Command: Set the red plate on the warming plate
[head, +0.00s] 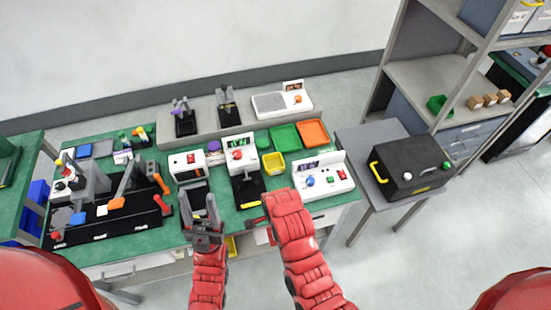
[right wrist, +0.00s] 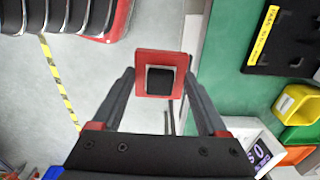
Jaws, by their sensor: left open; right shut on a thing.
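The red plate (right wrist: 160,57) is a small red square with a dark centre, between the fingertips of my right gripper (right wrist: 160,86) in the right wrist view. That gripper is shut on it, in front of the bench edge. In the head view my right forearm mostly hides the gripper, and I cannot make out the plate. A flat grey-topped white unit with an orange knob (head: 268,104), which looks like the warming plate, stands on the raised back shelf; its top looks clear. My left gripper (head: 200,207) is open and empty over the bench's front part.
The green bench (head: 130,252) is crowded with instruments. Green (head: 285,137) and orange (head: 313,133) trays, a yellow bin (head: 273,163) and a white unit with a blue knob (head: 325,183) stand at right. A dark box (head: 411,168) sits on a side table.

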